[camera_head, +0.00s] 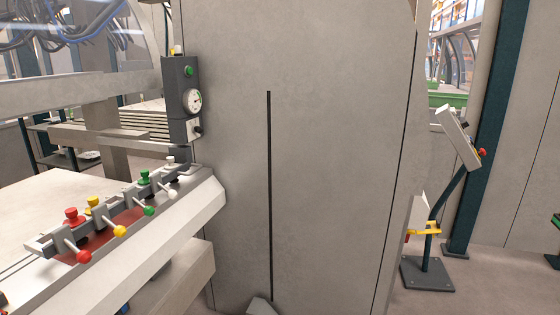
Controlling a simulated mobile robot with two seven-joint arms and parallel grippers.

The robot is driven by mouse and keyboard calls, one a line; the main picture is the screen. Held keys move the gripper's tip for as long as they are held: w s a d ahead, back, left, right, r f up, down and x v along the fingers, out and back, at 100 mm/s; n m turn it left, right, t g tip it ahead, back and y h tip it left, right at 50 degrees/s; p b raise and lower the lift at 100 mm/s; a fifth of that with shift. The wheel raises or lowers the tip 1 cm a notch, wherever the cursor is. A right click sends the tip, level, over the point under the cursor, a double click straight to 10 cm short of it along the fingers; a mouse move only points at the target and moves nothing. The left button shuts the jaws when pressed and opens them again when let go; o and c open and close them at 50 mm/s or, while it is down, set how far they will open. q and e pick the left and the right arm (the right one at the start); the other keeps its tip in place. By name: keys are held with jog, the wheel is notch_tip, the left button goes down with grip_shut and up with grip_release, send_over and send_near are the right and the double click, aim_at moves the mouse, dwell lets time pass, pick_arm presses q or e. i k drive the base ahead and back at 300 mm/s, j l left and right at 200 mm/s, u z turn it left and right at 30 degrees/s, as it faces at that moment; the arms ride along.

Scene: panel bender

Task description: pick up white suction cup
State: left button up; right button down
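A row of colored fittings stands on a sloped grey rail at the left. A small white piece (170,160), which looks like the white suction cup, is at the far right end of this row, close to the grey machine wall. A white ball-ended lever (172,192) sits just below it. The white piece is small in the picture, so its exact shape is hard to tell. No gripper can be made out in this view, and nothing is seen touching the white piece.
Red (71,215), yellow (92,202) and green (144,176) fittings share the rail (150,235). A dark gauge box (183,95) rises behind the white piece. A large grey panel (330,160) fills the middle. A control stand (427,275) is at right. A grey shape (262,306) shows at the bottom edge.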

aim_at(170, 166)
jog(key=i+l+u, duration=0.25)
jog(key=i, duration=0.3)
jog(key=i+l+u, duration=0.25)
jog(key=i+l, duration=0.25)
